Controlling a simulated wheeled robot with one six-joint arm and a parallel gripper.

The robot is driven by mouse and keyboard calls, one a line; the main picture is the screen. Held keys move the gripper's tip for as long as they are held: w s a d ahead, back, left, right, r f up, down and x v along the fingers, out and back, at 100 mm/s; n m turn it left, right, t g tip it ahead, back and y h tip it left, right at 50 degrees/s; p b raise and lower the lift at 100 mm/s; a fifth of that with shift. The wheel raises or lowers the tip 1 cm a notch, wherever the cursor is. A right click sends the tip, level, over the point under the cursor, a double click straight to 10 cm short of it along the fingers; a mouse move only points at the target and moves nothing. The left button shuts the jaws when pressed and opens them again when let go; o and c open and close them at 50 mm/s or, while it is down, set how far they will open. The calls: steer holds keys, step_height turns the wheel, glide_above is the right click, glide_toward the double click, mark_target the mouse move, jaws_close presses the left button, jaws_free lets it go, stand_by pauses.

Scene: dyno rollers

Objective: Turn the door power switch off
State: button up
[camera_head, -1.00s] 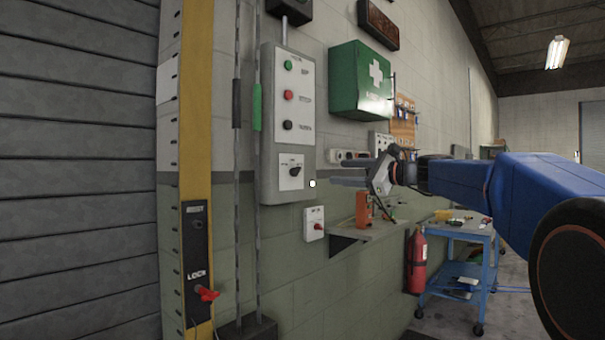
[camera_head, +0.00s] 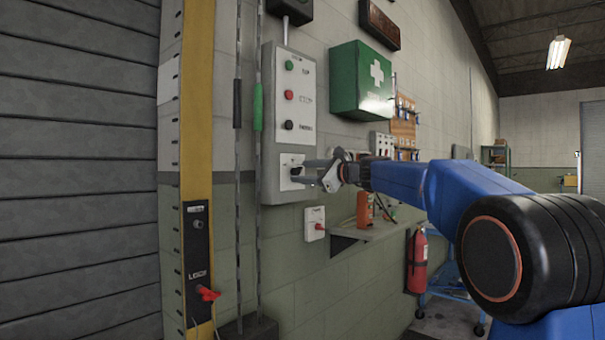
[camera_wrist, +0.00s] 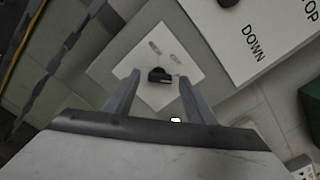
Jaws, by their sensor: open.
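The door power switch is a black rotary knob (camera_wrist: 159,75) on a white square plate (camera_wrist: 148,62) in the wrist view. It is on the lower part of the grey control box (camera_head: 269,160) on the wall; in the head view the plate (camera_head: 286,183) is partly covered by my gripper. My gripper (camera_head: 299,175) is open in front of the knob. In the wrist view its two fingers (camera_wrist: 157,80) stand one on each side of the knob. I cannot tell whether they touch it. The small marks on the plate are too blurred to read.
Green, red and black buttons (camera_head: 289,95) sit above on the box. A yellow post (camera_head: 197,120) with a red-handled lock stands left. A green first-aid box (camera_head: 362,80) hangs right.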

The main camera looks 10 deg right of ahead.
steer(key=shift+w+a, duration=0.35)
steer(key=shift+w, duration=0.15)
steer(key=c, duration=1)
steer(key=shift+c, duration=0.2)
steer(key=shift+n, duration=0.3)
steer(key=n, duration=0.9)
steer(key=shift+a, duration=0.1)
